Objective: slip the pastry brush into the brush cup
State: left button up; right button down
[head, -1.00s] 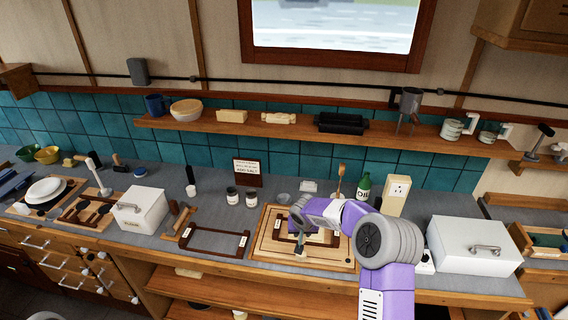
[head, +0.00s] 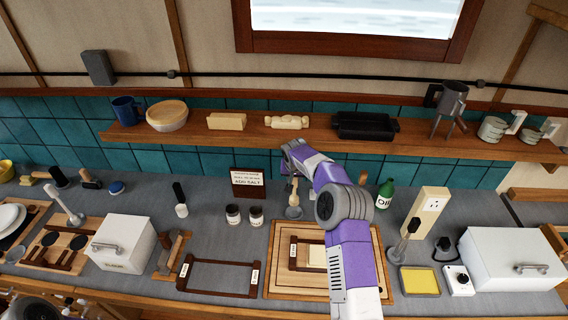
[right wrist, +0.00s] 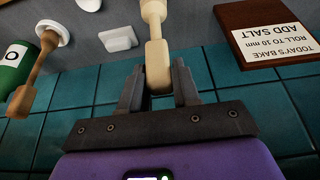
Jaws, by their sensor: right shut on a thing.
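My right gripper (head: 293,178) is shut on the pastry brush (right wrist: 157,65), pale and wooden, above the back of the counter. The brush also shows below the fingers in the head view (head: 293,192). It hangs about upright, with its wider lower end cut off by the wrist view's top edge. My left gripper is not in view.
A sign (head: 248,182) and two jars (head: 233,214) stand left of the cup. A green bottle (head: 384,194) and a white holder (right wrist: 52,32) with a brown wooden utensil (right wrist: 34,78) stand right. The framed board (head: 282,268) lies in front. The shelf (head: 220,137) runs above.

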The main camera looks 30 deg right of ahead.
aim_at(295, 191)
jog(key=shift+r, duration=0.1)
jog(key=shift+s+r, duration=0.15)
jog(key=shift+s, duration=0.3)
jog(key=shift+w+b, duration=0.15)
jog(key=shift+b, duration=0.2)
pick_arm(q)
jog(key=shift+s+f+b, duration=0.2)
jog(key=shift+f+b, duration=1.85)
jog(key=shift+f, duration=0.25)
pick_arm(e)
jog(key=shift+f, duration=2.85)
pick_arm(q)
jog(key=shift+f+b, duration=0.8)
pick_arm(e)
jog(key=shift+f, duration=0.95)
jog(key=c, duration=0.7)
grip_release()
jog(key=shift+c, duration=0.2)
